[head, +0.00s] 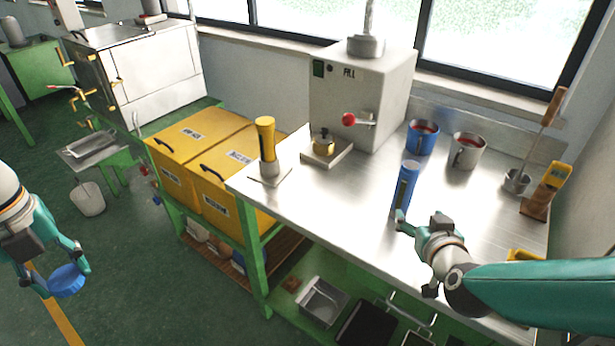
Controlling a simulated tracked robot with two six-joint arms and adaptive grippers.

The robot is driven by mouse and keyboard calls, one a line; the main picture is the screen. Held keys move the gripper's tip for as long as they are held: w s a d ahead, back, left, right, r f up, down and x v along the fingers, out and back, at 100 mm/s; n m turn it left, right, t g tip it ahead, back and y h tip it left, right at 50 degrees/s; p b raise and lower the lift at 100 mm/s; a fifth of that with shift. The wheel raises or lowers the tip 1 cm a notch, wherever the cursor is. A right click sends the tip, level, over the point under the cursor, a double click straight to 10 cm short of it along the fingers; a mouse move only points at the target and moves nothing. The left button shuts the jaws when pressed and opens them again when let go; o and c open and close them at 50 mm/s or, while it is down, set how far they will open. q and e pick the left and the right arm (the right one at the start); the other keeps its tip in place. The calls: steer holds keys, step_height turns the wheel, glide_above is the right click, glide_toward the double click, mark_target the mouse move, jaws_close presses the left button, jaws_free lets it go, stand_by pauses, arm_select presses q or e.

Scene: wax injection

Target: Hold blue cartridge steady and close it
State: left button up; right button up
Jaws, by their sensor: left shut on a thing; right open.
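The blue cartridge (405,187) stands upright near the front edge of the steel bench, with a dark strip down its side. My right gripper (405,222) is open in front of its lower part; I cannot tell whether a finger touches it. My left gripper (66,268) is at the far left over the floor, away from the bench. It is shut on a round blue cap (67,281). The inside of the cartridge's top is too small to make out.
The steel bench (335,200) also carries a grey machine (362,95) with a red-knobbed lever, a yellow cartridge (266,140) in a holder, a blue mug (421,138) and a steel mug (467,152) behind the cartridge. Yellow boxes (200,150) stand left of the bench.

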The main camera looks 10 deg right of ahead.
mark_target(406, 198)
arm_select(q)
steer(key=shift+w+d, duration=0.1)
steer(key=shift+w, duration=0.1)
steer(key=shift+r, duration=0.2)
arm_select(e)
steer(key=x, duration=0.7)
arm_select(q)
steer(key=shift+s, duration=0.1)
steer(key=shift+r+p, duration=0.1)
steer(key=shift+p, duration=0.25)
arm_select(e)
steer(key=shift+w, duration=0.2)
arm_select(q)
steer(key=shift+r+p, duration=0.6)
arm_select(e)
steer(key=x, duration=0.5)
steer(key=shift+a+r, duration=0.15)
jaws_close()
